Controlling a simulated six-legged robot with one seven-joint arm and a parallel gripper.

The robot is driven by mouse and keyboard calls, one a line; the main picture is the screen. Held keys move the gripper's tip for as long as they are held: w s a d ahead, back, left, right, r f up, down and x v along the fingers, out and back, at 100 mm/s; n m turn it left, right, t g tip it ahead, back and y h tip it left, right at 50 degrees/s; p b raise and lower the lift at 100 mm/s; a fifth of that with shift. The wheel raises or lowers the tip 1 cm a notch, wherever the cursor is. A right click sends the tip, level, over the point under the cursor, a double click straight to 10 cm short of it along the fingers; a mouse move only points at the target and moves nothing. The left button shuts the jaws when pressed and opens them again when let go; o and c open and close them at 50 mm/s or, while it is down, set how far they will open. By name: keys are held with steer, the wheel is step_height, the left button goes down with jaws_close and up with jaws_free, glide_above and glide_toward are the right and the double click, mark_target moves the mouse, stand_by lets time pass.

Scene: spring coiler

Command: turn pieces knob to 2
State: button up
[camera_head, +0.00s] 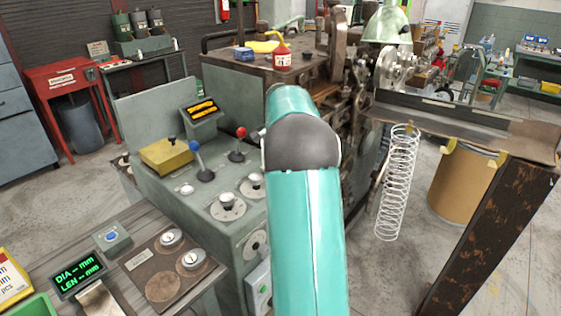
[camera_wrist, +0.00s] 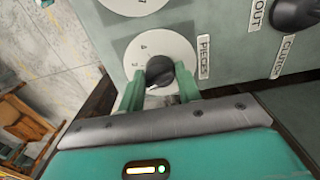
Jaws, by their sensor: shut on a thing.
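The pieces knob (camera_wrist: 160,70) is a small dark round knob on a white dial (camera_wrist: 180,47) in the wrist view. The label PIECES stands to the right of the dial. Some small digits show at the dial's upper left, but I cannot read them all surely. A white mark shows at the knob's lower left edge. My gripper (camera_wrist: 160,84) has its two green fingers on either side of the knob, shut on it. The fingers and palm hide the lower part of the dial. In the head view my teal arm hides the gripper.
The green console (camera_head: 195,228) carries a blue-topped lever (camera_head: 201,165), a red-topped lever (camera_head: 238,150) and several dials. In the wrist view a dark clutch knob (camera_wrist: 297,12) is at the upper right. A wire spring (camera_head: 393,190) hangs right of my arm.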

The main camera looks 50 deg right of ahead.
steer(key=o, duration=1)
steer(key=shift+r, duration=0.1)
step_height(320, 180, up, 14)
steer(key=shift+f, duration=0.2)
